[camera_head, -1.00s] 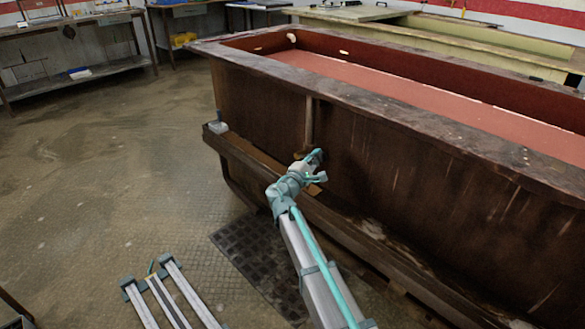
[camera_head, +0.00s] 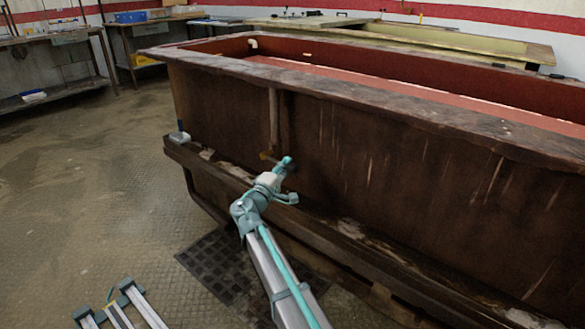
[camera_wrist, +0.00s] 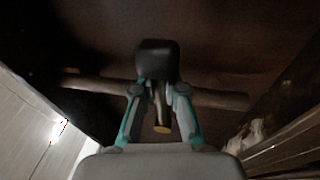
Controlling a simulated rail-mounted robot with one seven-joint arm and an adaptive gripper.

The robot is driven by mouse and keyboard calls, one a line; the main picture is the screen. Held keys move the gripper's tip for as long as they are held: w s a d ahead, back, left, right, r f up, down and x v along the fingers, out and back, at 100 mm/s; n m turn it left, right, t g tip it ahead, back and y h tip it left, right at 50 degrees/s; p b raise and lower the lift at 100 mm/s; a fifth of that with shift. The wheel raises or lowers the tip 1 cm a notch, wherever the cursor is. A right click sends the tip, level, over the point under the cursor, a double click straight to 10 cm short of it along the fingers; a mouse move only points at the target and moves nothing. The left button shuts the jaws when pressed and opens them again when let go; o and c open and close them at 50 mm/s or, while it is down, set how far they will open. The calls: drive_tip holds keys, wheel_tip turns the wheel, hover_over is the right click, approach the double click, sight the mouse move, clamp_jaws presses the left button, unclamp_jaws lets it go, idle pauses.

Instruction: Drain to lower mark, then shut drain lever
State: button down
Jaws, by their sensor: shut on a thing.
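A large dark brown tank (camera_head: 400,170) holds a flat reddish surface (camera_head: 330,72), seen low past the near rim. A narrow vertical strip (camera_head: 273,118) runs down its near side; I cannot make out any marks on it. My gripper (camera_head: 281,174) is at the tank's side, just below the strip. In the wrist view, my gripper (camera_wrist: 161,92) has its two teal fingers closed around a short lever (camera_wrist: 160,108) with a brass-coloured end. A dark block and a roughly horizontal bar (camera_wrist: 95,83) are behind it. The lever is mostly hidden in the head view.
A ledge (camera_head: 225,172) runs along the tank's foot. A dark grate (camera_head: 230,268) lies on the floor beside it. Workbenches (camera_head: 60,88) stand at the back left, and a pale green trough (camera_head: 460,42) lies behind the tank. The left floor is open.

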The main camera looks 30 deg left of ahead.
drive_tip(key=shift+d+f+h, duration=0.15)
drive_tip(key=shift+d+h, duration=0.25)
drive_tip(key=shift+d, duration=0.15)
drive_tip(key=c, duration=1.2)
unclamp_jaws()
drive_tip(key=shift+w, duration=0.1)
drive_tip(key=shift+a, duration=0.1)
drive_tip(key=shift+s, duration=0.35)
drive_tip(key=s+f, duration=0.2)
drive_tip(key=s, duration=0.9)
drive_tip(key=shift+f, duration=0.1)
